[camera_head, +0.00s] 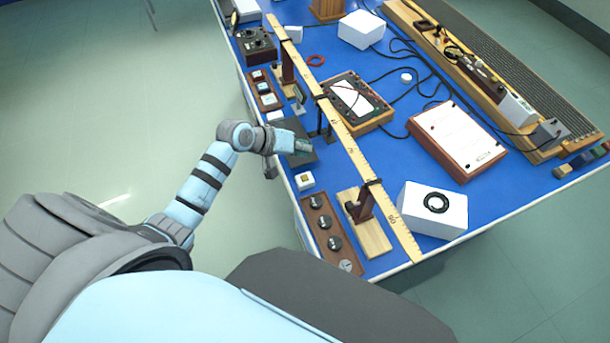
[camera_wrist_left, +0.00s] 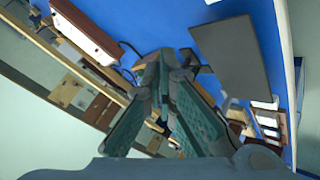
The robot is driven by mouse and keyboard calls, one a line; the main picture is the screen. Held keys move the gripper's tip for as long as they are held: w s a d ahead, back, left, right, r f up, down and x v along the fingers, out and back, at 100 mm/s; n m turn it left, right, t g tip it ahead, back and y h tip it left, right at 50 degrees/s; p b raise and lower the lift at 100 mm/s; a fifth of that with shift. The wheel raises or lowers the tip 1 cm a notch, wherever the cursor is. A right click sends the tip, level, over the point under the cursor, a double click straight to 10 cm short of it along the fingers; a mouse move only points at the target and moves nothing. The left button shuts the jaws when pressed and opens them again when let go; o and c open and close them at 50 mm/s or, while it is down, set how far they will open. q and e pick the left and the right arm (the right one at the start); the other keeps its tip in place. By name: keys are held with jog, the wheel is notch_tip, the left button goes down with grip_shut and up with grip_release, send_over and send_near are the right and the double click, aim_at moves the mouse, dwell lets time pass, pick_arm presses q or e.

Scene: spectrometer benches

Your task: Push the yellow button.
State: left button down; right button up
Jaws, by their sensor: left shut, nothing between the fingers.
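A small white box (camera_head: 304,181) with a yellowish top patch, which may be the yellow button, sits near the left edge of the blue bench; it is too small to be sure. My left gripper (camera_head: 303,146) reaches in from the left above a dark grey plate, a little beyond the white box. Its fingers are shut and empty; in the left wrist view the fingertips (camera_wrist_left: 163,62) come together over the blue bench top. I cannot make out the yellow button in the left wrist view. My right gripper is not in view.
A long ruler (camera_head: 349,143) stands on wooden supports right of my gripper. A board with round black knobs (camera_head: 327,232) lies nearer me. A meter (camera_head: 352,101), a red-edged white box (camera_head: 459,135) and cables fill the bench. The dark plate (camera_wrist_left: 230,55) shows in the wrist view.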

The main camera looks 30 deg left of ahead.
aim_at(303, 176)
pick_arm(q)
jog(key=shift+s, duration=0.1)
notch_tip(303, 176, down, 9)
jog(key=b, duration=0.5)
dwell(1.5)
jog(key=shift+f, duration=0.4)
jog(key=shift+f+b, duration=0.45)
jog(key=shift+b, duration=0.1)
dwell(0.4)
dwell(0.3)
jog(key=shift+r+p, duration=0.9)
jog(key=shift+p, duration=0.05)
